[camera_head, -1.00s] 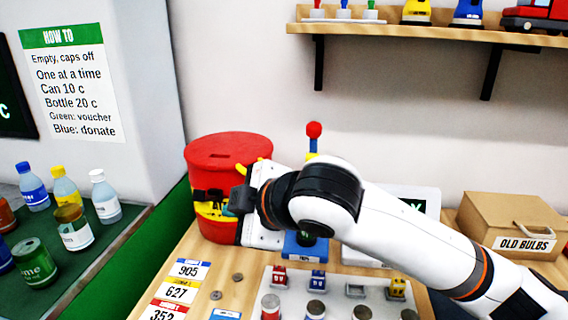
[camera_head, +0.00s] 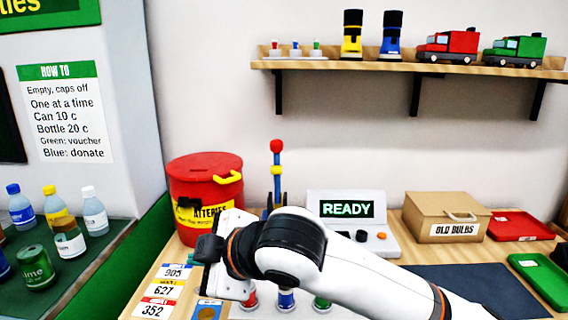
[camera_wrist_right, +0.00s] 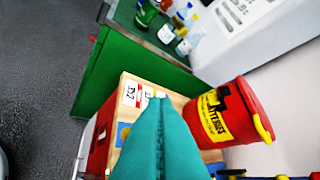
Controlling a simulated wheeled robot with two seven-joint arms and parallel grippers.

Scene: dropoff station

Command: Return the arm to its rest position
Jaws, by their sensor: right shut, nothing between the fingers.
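My right arm comes in from the lower right in the head view. Its white wrist and gripper (camera_head: 214,262) are in front of the red battery bin, above the wooden counter. The fingers are mostly hidden behind the wrist there. In the right wrist view the teal fingers (camera_wrist_right: 160,98) are closed together with nothing between them. They point over the counter's left end, near the price cards and left of the bin. My left gripper is not in view.
The red battery bin (camera_head: 205,180) stands close by the gripper. A READY display (camera_head: 347,209), a cardboard OLD BULBS box (camera_head: 441,206), red tray (camera_head: 515,226) and green tray (camera_head: 545,280) lie to the right. Bottles and cans stand left. A toy shelf (camera_head: 330,65) is above.

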